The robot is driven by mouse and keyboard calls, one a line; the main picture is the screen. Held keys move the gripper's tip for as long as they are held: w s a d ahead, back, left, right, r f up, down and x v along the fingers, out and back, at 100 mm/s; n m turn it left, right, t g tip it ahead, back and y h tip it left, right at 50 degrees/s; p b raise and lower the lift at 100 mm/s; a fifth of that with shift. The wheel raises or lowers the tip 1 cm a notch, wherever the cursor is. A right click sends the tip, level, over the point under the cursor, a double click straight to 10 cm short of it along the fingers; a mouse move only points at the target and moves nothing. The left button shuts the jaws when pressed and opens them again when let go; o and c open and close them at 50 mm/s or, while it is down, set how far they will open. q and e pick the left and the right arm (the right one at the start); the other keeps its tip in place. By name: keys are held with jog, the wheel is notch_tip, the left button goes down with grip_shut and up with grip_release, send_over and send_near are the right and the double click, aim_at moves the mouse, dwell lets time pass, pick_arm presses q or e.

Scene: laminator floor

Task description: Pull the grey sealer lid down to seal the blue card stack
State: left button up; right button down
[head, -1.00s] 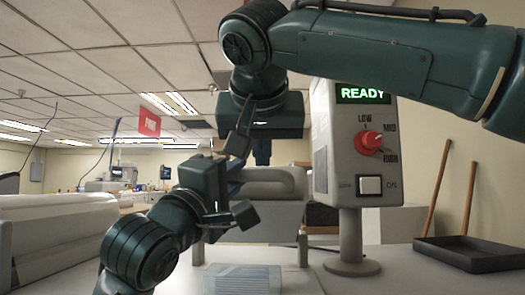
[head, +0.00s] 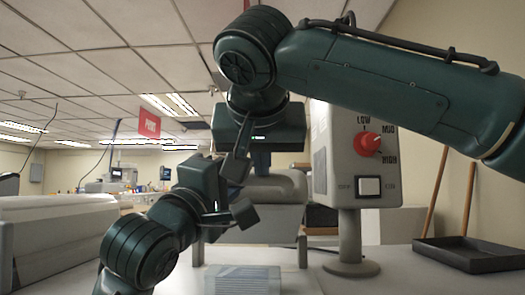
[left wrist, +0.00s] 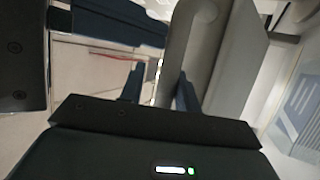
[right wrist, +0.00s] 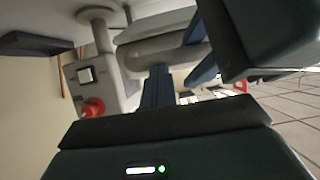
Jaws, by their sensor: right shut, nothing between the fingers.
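The grey sealer lid (head: 277,186) with its rounded handle stands raised behind my grippers in the head view. The lid also shows in the left wrist view (left wrist: 236,62) and its handle in the right wrist view (right wrist: 160,52). The blue card stack (head: 243,279) lies low on the sealer, below the lid. My left gripper (left wrist: 160,78) is open, its fingers apart close to the lid handle; I cannot tell whether they touch it. My right gripper (head: 262,160) is shut and empty, pointing down in front of the lid, just above the left gripper.
The control box (head: 358,160) with a red knob stands on a post to the right, close to my right arm. A dark tray (head: 467,254) lies farther right on the table. A large pale roller machine (head: 60,235) is at left.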

pick_arm(q)
jog(key=shift+s, duration=0.25)
pick_arm(e)
jog(key=shift+w+d+f, duration=0.1)
jog(key=shift+w+f, duration=0.15)
jog(key=shift+w, duration=0.05)
